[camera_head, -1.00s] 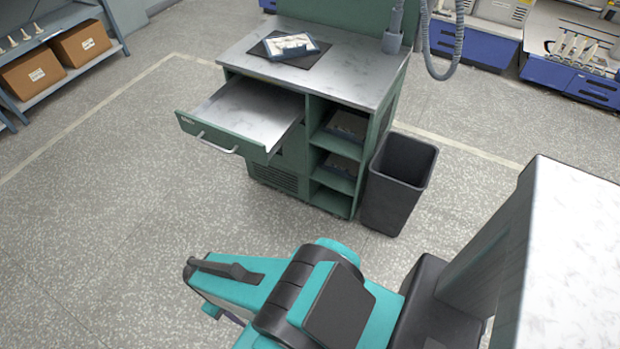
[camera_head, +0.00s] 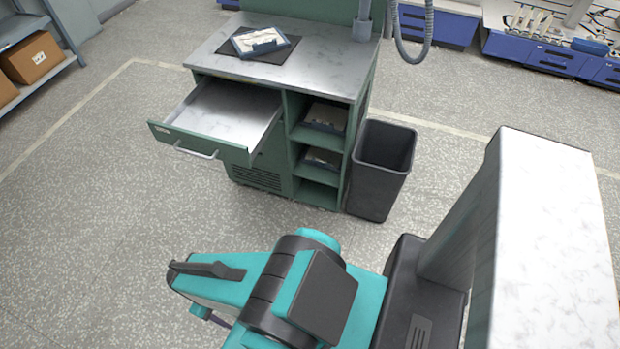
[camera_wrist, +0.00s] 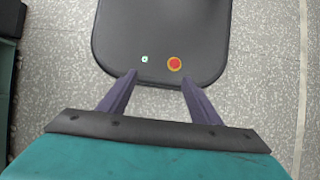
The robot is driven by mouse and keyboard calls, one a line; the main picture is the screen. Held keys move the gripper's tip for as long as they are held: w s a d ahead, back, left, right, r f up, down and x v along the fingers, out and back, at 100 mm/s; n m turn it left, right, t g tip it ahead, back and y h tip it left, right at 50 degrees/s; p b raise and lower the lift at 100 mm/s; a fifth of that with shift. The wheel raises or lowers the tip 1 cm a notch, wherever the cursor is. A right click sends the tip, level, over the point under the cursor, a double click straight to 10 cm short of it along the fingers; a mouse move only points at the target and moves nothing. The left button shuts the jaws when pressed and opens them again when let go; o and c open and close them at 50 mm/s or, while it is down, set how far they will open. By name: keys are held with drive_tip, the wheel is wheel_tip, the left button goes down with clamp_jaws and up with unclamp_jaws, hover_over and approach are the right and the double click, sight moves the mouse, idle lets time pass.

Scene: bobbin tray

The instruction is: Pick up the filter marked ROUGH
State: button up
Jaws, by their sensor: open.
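A framed, pale filter-like panel (camera_head: 261,41) lies on a dark mat (camera_head: 284,54) on top of the green cabinet (camera_head: 325,78). Similar pale-topped panels sit in the cabinet's open side shelves, one in the upper shelf (camera_head: 326,116) and one in the middle shelf (camera_head: 323,158). No marking is legible on any of them, so I cannot tell which reads ROUGH. My gripper (camera_wrist: 159,78) is open and empty in the wrist view, with its fingers apart over a dark part of my own body, away from the cabinet.
The cabinet's drawer (camera_head: 185,143) is pulled out and looks empty. A dark bin (camera_head: 383,170) stands right of the cabinet. A shelf with cardboard boxes (camera_head: 30,57) is at far left, blue benches (camera_head: 555,60) at the back right. Floor before the cabinet is clear.

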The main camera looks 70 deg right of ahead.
drive_tip(key=o, duration=1)
drive_tip(key=shift+n+t+h, duration=0.3)
drive_tip(key=shift+t, duration=0.1)
drive_tip(key=w+d+f+b, duration=0.2)
drive_tip(key=d, duration=0.1)
drive_tip(key=shift+w+d+f+b, duration=0.1)
drive_tip(key=shift+f+b, duration=0.2)
drive_tip(key=shift+f, duration=0.05)
drive_tip(key=w+d+f+n+t+h+b, duration=0.1)
drive_tip(key=w+d+f+n+b, duration=0.2)
drive_tip(key=d, duration=0.4)
drive_tip(key=w+d+f+t+h+b, duration=0.1)
drive_tip(key=w+d+f+b, duration=0.15)
drive_tip(key=d+b, duration=0.4)
drive_tip(key=w+d+f+n+t+h+b, duration=0.1)
drive_tip(key=w+d+f+n+h+b, duration=0.2)
drive_tip(key=d, duration=0.4)
drive_tip(key=w+d+f+n+t+h+b, duration=0.1)
drive_tip(key=d+n+t+h+b, duration=0.15)
drive_tip(key=d+b, duration=1.35)
drive_tip(key=shift+s+d+r+n+h+b, duration=0.45)
drive_tip(key=shift+s+d+n+h+b, duration=0.9)
drive_tip(key=shift+d, duration=3.1)
drive_tip(key=shift+s+d+r+n+h+b, duration=0.45)
drive_tip(key=shift+s+d+n+b, duration=1.7)
drive_tip(key=shift+d, duration=2.35)
drive_tip(key=shift+s+d+r+n+h+b, duration=0.4)
drive_tip(key=shift+s+d+n+h+b, duration=0.65)
drive_tip(key=shift+s+d+b, duration=2.35)
